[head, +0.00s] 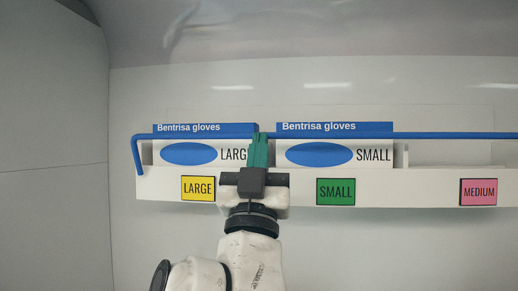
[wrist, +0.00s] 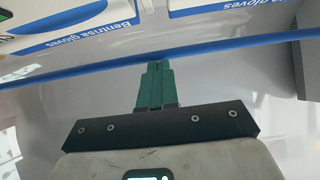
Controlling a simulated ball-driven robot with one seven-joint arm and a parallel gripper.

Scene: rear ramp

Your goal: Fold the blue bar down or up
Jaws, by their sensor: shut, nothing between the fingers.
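The blue bar (head: 437,135) runs level across the front of the glove boxes in the head view, with a bent-down end at the left. In the wrist view the bar (wrist: 225,47) crosses the whole picture just beyond the fingertips. My gripper (head: 259,137) has green fingers, shut together and empty. Its tips (wrist: 157,63) are at the bar, between the two boxes. I cannot tell whether they touch the bar.
A large-glove box (head: 189,153) and a small-glove box (head: 333,154) stand in a white wall rack (head: 400,190) behind the bar. The rack carries yellow LARGE, green SMALL and pink MEDIUM labels. The medium place at the right holds no box.

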